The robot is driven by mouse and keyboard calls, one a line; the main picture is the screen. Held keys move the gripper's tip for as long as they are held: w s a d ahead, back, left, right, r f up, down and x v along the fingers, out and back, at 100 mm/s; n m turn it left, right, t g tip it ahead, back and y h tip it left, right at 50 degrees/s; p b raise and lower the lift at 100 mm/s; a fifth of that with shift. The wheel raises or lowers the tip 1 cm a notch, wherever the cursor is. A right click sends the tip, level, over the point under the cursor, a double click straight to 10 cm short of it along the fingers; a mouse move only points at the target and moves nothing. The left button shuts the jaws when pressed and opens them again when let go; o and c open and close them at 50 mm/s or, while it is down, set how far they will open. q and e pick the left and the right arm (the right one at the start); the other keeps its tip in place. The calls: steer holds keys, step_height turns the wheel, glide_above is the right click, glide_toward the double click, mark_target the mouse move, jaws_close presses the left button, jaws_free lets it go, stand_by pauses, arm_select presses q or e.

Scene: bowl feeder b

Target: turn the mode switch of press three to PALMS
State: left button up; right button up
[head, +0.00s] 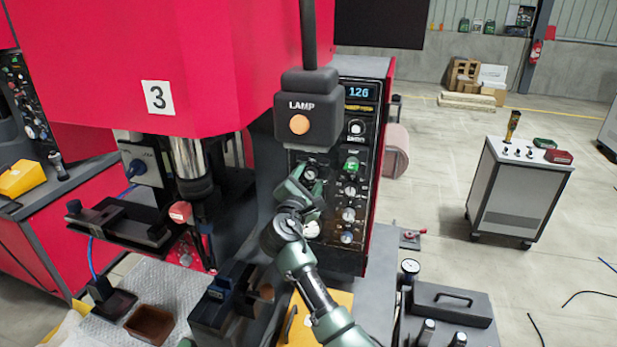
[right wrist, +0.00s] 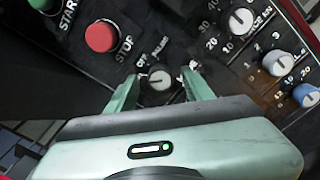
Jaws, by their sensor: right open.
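Press three (head: 158,97) is the red machine marked 3, with a black control panel (head: 357,130) on its right side. In the right wrist view a small grey knob (right wrist: 160,79) sits beside the red STOP button (right wrist: 102,37), with small white lettering above it, one word reading OFF. The other word is too blurred to read surely, and so is the knob's pointer direction. My right gripper (right wrist: 161,84) is open, with one green finger on each side of this knob; contact cannot be told. In the head view my right gripper (head: 306,188) covers part of the panel.
A black LAMP box (head: 308,108) hangs just above my right gripper. Other knobs (right wrist: 278,63) lie to the right on the panel. A black tool box (head: 450,303) and a dial gauge (head: 410,266) stand at lower right. A grey cart (head: 515,190) stands farther right on open floor.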

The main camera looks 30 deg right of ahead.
jaws_close()
steer(key=shift+f, duration=0.1)
steer(key=shift+f+m+b, duration=0.2)
steer(key=shift+m+b, duration=0.7)
steer(key=shift+b, duration=0.3)
steer(key=m+b, duration=0.6)
steer(key=b, duration=0.1)
steer(key=m+b, duration=0.6)
steer(key=b, duration=0.1)
steer(key=shift+f+m+h, duration=0.2)
steer(key=shift+m+h, duration=0.1)
steer(key=shift+m, duration=0.1)
steer(key=shift+r+m+b, duration=0.2)
steer(key=shift+m+b, duration=1.65)
steer(key=shift+m, duration=0.15)
